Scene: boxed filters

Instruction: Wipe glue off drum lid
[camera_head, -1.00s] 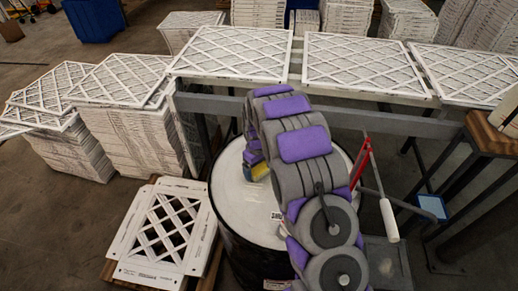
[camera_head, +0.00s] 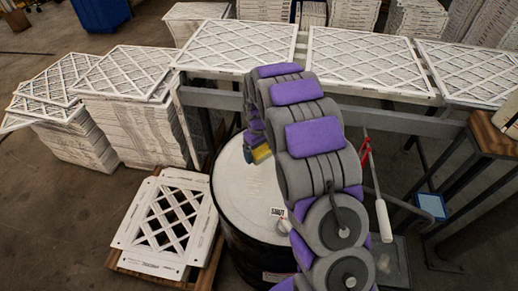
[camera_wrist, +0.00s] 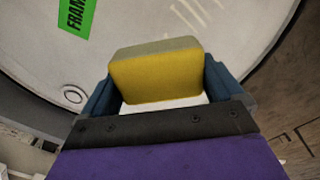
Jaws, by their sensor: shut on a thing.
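The drum (camera_head: 240,235) is black with a white lid (camera_head: 235,190), standing in the middle of the head view. My arm reaches over the lid and hides its right part. My gripper (camera_wrist: 157,88) is shut on a yellow sponge with a greyish top edge (camera_wrist: 155,75), seen in the wrist view; the sponge also shows in the head view (camera_head: 261,153). The sponge is over the far part of the lid; I cannot tell whether it touches. In the wrist view the lid (camera_wrist: 130,25) shows faint pale streaks at upper right, perhaps glue, and a green label (camera_wrist: 77,14).
A filter-laden rail (camera_head: 400,117) runs behind the drum. White filter stacks (camera_head: 130,130) stand at left. A low pallet with white frames (camera_head: 165,225) is beside the drum. A red and white handle (camera_head: 382,220) and a wooden-topped table (camera_head: 495,135) are at right.

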